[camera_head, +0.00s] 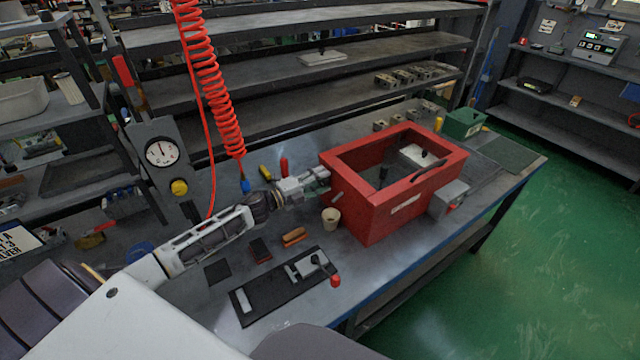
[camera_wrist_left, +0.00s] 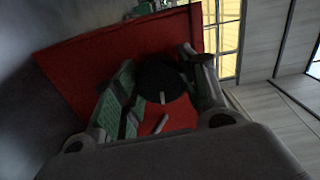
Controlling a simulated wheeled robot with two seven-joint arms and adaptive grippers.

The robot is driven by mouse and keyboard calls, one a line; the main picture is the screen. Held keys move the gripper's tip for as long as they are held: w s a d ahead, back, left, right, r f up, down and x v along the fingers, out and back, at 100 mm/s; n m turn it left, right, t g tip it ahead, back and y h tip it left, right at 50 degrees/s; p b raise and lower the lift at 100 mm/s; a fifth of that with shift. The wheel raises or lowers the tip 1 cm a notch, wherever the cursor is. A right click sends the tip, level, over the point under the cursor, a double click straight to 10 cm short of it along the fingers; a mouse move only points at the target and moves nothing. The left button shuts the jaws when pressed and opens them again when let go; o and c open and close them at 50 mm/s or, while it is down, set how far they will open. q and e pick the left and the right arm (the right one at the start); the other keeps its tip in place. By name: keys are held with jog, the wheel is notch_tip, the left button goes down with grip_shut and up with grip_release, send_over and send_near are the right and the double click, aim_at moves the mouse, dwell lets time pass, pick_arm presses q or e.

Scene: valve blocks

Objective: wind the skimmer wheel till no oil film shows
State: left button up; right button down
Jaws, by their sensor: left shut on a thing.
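A red open-topped tank (camera_head: 395,210) stands on the bench. My left gripper (camera_head: 318,180) is at the tank's left wall. In the left wrist view the gripper (camera_wrist_left: 160,82) has its green-padded fingers on both sides of a dark round wheel (camera_wrist_left: 158,78) with a white mark, in front of the red wall. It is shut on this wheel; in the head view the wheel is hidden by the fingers. Inside the tank I see a dark upright post (camera_head: 383,176) and a pale block. I cannot tell whether an oil film lies inside. My right gripper is not in view.
A small tan cup (camera_head: 331,218) stands below a short spout on the tank's left wall. A black plate with a red-knobbed lever (camera_head: 312,266) lies in front. A gauge stand (camera_head: 160,155) and hanging red coiled hose (camera_head: 208,80) are at left. A green bin (camera_head: 464,123) stands behind the tank.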

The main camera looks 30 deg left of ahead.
pick_arm(q)
jog(key=shift+m+b, duration=0.4)
jog(key=shift+m, duration=0.6)
jog(key=shift+m+b, duration=0.5)
jog(key=shift+m, duration=0.4)
jog(key=shift+m+b, duration=0.5)
jog(key=shift+m, duration=0.4)
jog(key=shift+r+m+b, duration=0.1)
jog(key=shift+m+b, duration=0.65)
jog(key=shift+m, duration=0.85)
jog(key=o, duration=1.1)
jog(key=shift+c, duration=0.2)
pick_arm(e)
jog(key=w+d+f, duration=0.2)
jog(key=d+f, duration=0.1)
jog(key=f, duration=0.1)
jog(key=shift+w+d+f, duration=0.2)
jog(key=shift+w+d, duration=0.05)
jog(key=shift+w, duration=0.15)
